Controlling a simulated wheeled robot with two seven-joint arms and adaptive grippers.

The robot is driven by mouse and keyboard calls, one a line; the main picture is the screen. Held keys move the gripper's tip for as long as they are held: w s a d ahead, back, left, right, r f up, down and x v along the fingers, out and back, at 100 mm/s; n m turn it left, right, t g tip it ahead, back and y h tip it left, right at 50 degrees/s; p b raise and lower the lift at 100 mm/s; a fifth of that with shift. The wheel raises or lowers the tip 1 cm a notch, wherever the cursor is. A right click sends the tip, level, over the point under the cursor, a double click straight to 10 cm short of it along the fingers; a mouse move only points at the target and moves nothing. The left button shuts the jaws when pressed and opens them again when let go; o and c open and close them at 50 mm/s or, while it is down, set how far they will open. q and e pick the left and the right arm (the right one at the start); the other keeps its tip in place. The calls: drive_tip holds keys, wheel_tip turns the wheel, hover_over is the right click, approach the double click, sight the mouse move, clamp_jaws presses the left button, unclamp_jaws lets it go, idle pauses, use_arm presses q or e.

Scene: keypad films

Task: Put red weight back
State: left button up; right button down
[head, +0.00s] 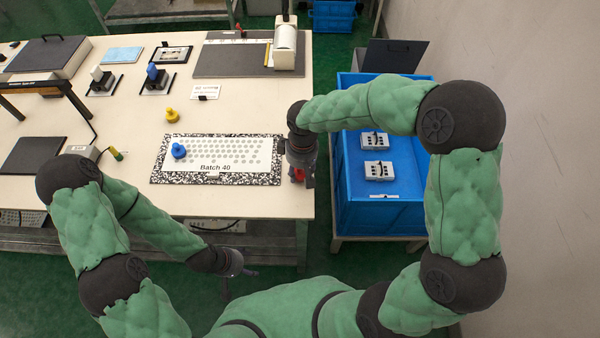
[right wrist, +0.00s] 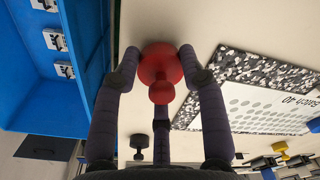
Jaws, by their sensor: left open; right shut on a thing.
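The red weight (right wrist: 160,72) is held between the fingers of my right gripper (right wrist: 160,75) in the right wrist view. In the head view my right gripper (head: 301,172) is at the table's right edge, beside the Batch 40 sheet, and a little red (head: 297,174) shows there. I cannot tell if the weight touches the table. A blue weight (head: 178,151) stands on the left of the sheet (head: 225,152). A yellow weight (head: 171,116) stands behind it. A black weight (right wrist: 139,142) shows in the right wrist view. My left gripper (head: 230,285) is open and empty, low in front of the table.
The sheet lies on a speckled board (head: 216,180). A blue crate (head: 388,216) with keypads (head: 379,170) stands right of the table. Two stamps (head: 155,78) on plates, a paper roll (head: 285,45) and a small card (head: 205,92) are farther back.

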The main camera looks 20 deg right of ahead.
drive_tip(key=shift+f, duration=0.25)
drive_tip(key=shift+f, duration=0.2)
drive_tip(key=c, duration=0.7)
unclamp_jaws()
drive_tip(key=shift+r, duration=0.1)
drive_tip(key=r+p, duration=0.2)
drive_tip(key=r, duration=0.4)
drive_tip(key=r+p, duration=0.2)
drive_tip(key=r, duration=0.4)
drive_tip(key=shift+s+d+r, duration=0.1)
drive_tip(key=shift+s+d, duration=0.1)
